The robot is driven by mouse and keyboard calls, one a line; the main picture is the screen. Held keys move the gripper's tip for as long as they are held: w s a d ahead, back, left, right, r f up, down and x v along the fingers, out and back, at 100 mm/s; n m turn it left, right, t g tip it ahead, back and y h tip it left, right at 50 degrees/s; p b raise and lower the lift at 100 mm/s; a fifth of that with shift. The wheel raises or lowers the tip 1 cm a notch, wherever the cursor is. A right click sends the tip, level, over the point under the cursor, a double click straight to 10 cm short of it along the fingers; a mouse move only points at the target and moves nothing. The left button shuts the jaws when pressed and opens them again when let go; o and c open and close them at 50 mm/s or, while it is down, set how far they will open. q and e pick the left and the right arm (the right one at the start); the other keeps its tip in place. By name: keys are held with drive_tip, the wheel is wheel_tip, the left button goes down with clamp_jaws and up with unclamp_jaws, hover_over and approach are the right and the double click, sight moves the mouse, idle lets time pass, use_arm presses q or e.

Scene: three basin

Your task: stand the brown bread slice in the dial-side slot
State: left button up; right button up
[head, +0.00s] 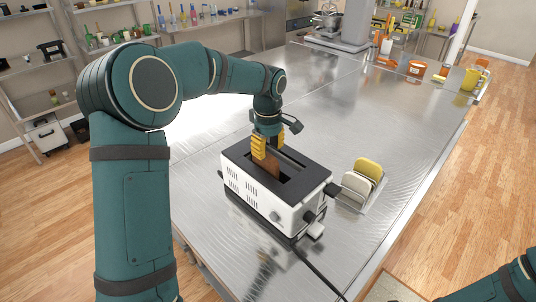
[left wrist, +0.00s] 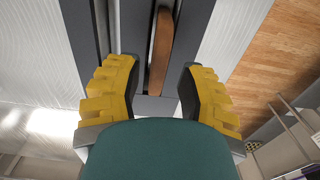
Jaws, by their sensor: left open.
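The white toaster (head: 250,196) with a black top stands on the steel table. The brown bread slice (head: 268,169) stands on edge, sunk partly into the slot nearer the toaster's vented long side. In the left wrist view the slice (left wrist: 161,45) shows as a narrow brown strip, and the other slot (left wrist: 101,30) beside it looks empty. My left gripper (head: 272,146) is open above the slice; the wrist view shows clear gaps between the slice and both yellow fingers (left wrist: 152,95).
A rack (head: 350,201) with a yellow slice (head: 369,168) and pale slices stands right of the toaster. A cord (head: 320,274) runs toward the front edge. Tubs and bottles stand at the far right of the table. The middle behind the toaster is clear.

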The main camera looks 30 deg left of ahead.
use_arm(q)
wheel_tip(320, 180, up, 9)
drive_tip(key=shift+r+p, duration=0.2)
drive_tip(key=shift+p, duration=0.1)
drive_tip(key=shift+s+f, duration=0.1)
idle(0.4)
